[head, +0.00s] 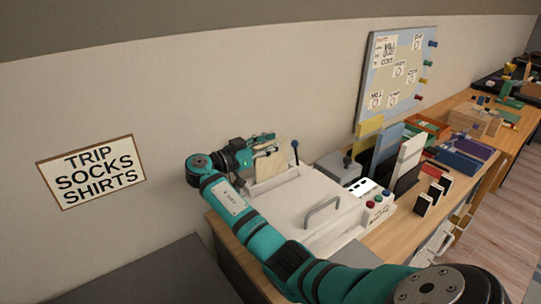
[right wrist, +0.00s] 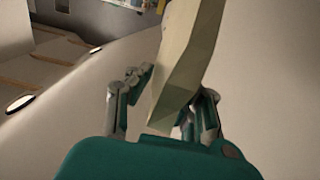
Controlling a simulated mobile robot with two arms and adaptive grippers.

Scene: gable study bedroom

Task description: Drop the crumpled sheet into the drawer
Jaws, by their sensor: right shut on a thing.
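My right gripper (head: 262,146) is shut on a cream, angular, creased piece, the crumpled sheet (head: 268,165). It is at the back of a white machine (head: 290,205), close to the wall. In the right wrist view the sheet (right wrist: 185,65) stands up between the fingers (right wrist: 165,105) and hides part of one. Whether the sheet touches the machine I cannot tell. The white machine has a grey bar handle (head: 322,212) on it. I cannot make out an open drawer; pale fronts (head: 437,243) show under the desk edge. My left gripper is not in view.
Right of the machine are a grey box with a knob (head: 338,168), a button panel (head: 378,205) and upright boards (head: 410,152). Trays (head: 458,163) and blocks lie farther along the desk. A notice board (head: 395,75) and a sign (head: 91,172) are on the wall.

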